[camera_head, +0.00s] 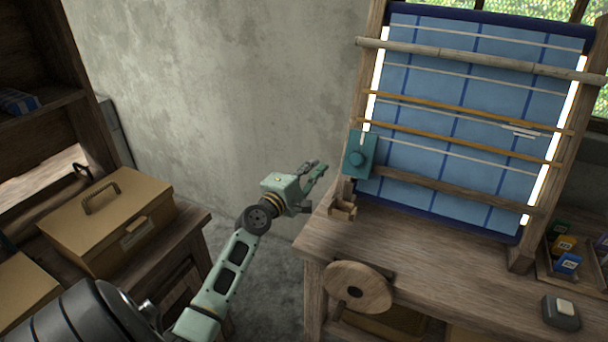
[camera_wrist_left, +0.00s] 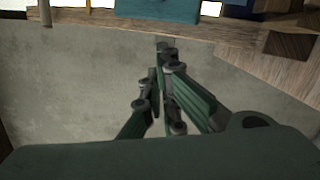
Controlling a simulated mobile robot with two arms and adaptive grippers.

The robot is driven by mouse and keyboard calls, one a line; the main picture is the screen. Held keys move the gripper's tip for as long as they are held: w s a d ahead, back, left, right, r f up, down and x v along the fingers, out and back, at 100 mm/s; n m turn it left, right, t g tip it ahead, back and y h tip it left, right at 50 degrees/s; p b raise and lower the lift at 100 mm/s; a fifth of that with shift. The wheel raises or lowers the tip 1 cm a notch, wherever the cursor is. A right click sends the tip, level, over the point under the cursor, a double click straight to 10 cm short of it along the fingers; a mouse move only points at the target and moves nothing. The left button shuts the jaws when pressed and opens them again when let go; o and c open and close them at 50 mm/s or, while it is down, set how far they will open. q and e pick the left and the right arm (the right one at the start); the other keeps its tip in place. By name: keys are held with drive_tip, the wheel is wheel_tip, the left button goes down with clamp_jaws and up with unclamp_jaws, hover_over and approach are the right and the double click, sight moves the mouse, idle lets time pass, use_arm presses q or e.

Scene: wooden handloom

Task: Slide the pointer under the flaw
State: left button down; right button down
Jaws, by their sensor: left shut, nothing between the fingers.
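The pointer is a teal block (camera_head: 360,155) with a round knob and a thin white tip at its top. It sits at the left end of the wooden rail (camera_head: 450,190) across the loom. The flaw (camera_head: 522,131) is a small patch of white lines on the blue cloth (camera_head: 440,110), far to the right of the pointer. My left gripper (camera_head: 316,169) is shut and empty, left of the teal block and apart from it. In the left wrist view, the shut fingers (camera_wrist_left: 165,55) point toward the teal block (camera_wrist_left: 158,10), cut off at the top edge. My right gripper is not seen.
A round wooden disc (camera_head: 358,287) is at the front of the loom bench (camera_head: 440,262). A small wooden bracket (camera_head: 343,209) is below the pointer. Coloured spools (camera_head: 564,245) and a small grey box (camera_head: 561,311) are at right. A tan case (camera_head: 108,220) stands at left.

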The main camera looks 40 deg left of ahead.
sight(353, 175)
use_arm(q)
drive_tip(key=w+d+p, duration=0.1)
drive_tip(key=w, duration=0.1)
drive_tip(key=w+d+r+p, duration=0.1)
drive_tip(key=w+d, duration=0.1)
drive_tip(key=shift+w+d, duration=0.1)
drive_tip(key=shift+d, duration=0.15)
